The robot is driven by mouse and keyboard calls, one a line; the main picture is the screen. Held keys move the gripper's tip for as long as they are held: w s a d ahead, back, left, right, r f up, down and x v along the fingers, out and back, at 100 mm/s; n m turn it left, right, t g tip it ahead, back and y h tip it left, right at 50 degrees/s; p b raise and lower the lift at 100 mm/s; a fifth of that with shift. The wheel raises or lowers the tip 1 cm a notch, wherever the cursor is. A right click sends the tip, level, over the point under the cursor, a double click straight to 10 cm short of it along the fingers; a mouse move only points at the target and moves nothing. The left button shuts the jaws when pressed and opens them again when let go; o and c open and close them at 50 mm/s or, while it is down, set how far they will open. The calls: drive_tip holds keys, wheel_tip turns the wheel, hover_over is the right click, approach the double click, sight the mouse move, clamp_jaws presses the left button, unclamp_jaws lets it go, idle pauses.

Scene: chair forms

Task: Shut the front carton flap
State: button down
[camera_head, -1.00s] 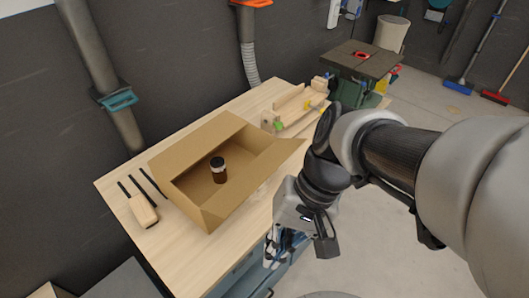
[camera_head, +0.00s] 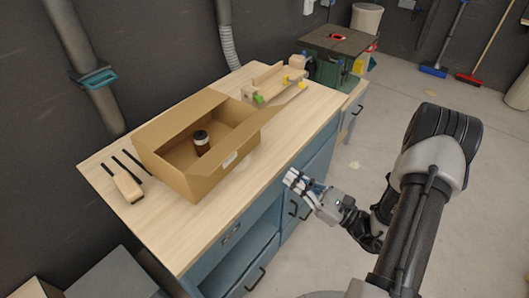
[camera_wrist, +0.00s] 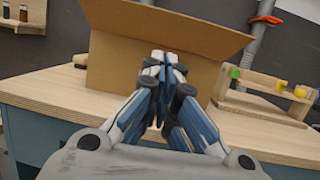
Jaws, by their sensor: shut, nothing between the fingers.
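The open brown carton (camera_head: 207,180) stands on the wooden bench, with a dark jar (camera_head: 201,142) upright inside.
The bench top (camera_head: 190,237) is clear in front of the carton. A wooden block with black rods (camera_head: 128,187) lies at its left. A wooden jig with coloured knobs (camera_head: 272,84) stands at the back right. Drawers with handles (camera_head: 292,208) lie below the bench edge.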

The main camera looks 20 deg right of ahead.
drive_tip(key=b, duration=0.2)
approach(245, 135)
wheel_tip(245, 135, down, 3)
drive_tip(key=w+a, duration=0.2)
drive_tip(key=w, duration=0.1)
drive_tip(key=r, duration=0.2)
drive_tip(key=w+r, duration=0.1)
drive_tip(key=shift+a+r+m+t+h+b, duration=0.1)
drive_tip(key=shift+a+m+t+h+b, duration=0.2)
drive_tip(key=shift+a, duration=0.1)
